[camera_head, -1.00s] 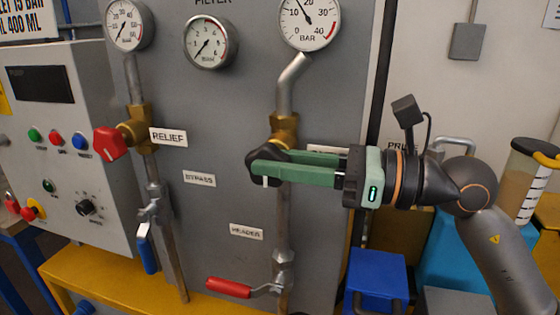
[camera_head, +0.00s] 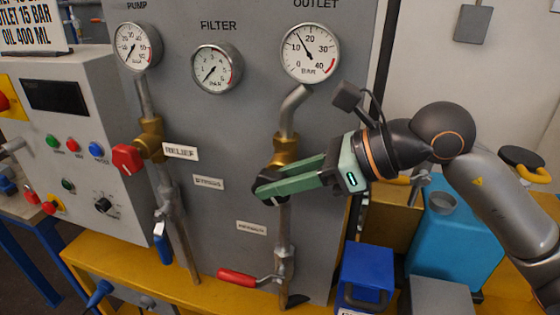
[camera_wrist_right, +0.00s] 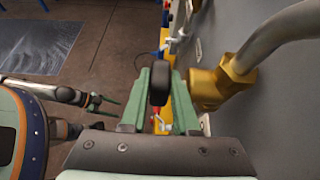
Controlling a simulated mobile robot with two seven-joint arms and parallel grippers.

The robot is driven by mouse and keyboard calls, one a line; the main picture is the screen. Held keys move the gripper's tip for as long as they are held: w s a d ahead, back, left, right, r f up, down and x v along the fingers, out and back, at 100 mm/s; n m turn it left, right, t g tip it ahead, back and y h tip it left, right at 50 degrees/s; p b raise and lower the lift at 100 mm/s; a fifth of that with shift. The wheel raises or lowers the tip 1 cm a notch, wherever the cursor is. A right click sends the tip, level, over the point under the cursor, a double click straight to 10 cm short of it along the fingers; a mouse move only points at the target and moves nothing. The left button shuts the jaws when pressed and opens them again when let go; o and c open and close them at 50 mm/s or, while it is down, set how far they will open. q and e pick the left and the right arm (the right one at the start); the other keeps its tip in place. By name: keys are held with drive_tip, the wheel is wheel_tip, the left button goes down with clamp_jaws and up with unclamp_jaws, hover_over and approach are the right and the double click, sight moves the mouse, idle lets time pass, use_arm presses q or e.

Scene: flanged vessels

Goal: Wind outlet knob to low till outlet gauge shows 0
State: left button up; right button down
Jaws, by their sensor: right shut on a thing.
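The black outlet knob (camera_head: 268,187) sits on the brass valve (camera_head: 285,151) of the outlet pipe. My right gripper (camera_head: 272,188) is shut on it, its green fingers coming from the right and sloping down to the left. In the right wrist view, the knob (camera_wrist_right: 159,83) sits between the two fingers. The outlet gauge (camera_head: 310,54) is above the valve; its needle points up and left, a little past 10. My left gripper (camera_wrist_right: 97,103) shows in the right wrist view, its fingers apart and empty, away from the panel.
The red relief knob (camera_head: 127,158) and a red-handled lever (camera_head: 238,277) are on the same panel. The pump gauge (camera_head: 138,46) and filter gauge (camera_head: 216,69) are to the left. Blue boxes (camera_head: 366,276) stand below my right arm.

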drive_tip(key=shift+h+p, duration=0.5)
drive_tip(key=c, duration=0.9)
unclamp_jaws()
drive_tip(key=shift+c, duration=0.2)
drive_tip(key=b+v, duration=0.1)
drive_tip(key=v, duration=1.1)
drive_tip(key=shift+d+r, duration=0.2)
drive_tip(key=shift+r, duration=0.05)
drive_tip(key=shift+w, duration=0.15)
